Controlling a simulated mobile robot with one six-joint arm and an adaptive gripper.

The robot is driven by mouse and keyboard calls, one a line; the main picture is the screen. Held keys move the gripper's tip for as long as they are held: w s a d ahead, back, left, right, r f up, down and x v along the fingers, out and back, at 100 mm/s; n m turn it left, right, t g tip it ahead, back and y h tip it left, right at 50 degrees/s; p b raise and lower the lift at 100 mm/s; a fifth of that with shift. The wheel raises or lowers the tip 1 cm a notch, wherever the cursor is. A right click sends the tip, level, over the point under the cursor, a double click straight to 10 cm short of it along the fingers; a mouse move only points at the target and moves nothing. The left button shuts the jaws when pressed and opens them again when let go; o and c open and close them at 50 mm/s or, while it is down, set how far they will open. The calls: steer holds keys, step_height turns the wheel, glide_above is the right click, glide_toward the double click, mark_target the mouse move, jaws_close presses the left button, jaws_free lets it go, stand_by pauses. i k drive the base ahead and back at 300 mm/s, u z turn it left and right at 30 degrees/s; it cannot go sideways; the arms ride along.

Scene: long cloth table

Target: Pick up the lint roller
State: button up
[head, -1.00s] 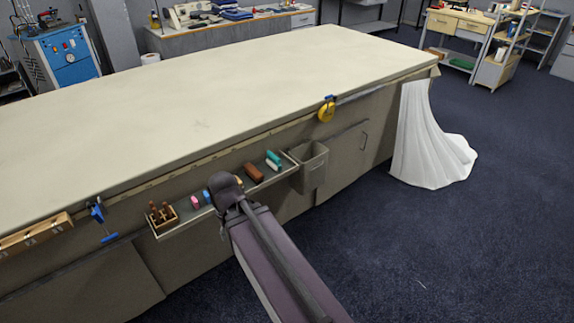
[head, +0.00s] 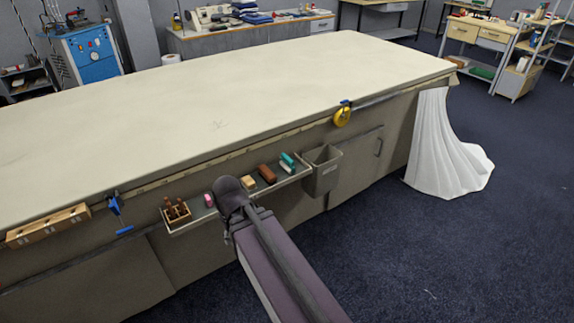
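A teal-and-white item (head: 287,162) lies at the right end of the narrow tray (head: 186,227) on the table's front side. It may be the lint roller, but it is too small to be sure. My arm reaches up from the bottom of the head view, and its dark rounded joint covers part of the tray's front. My gripper does not show; it is hidden behind or beyond that joint.
The tray also holds a wooden block with tools (head: 176,212), a pink item (head: 208,200), a yellowish block (head: 248,182) and a brown brush-like piece (head: 267,174). A grey bin (head: 323,172) hangs right of it. The long tabletop (head: 220,105) is bare.

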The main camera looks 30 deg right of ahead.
mark_target(287, 163)
steer(key=u, duration=0.05)
steer(key=i, duration=0.9)
steer(key=z, duration=0.05)
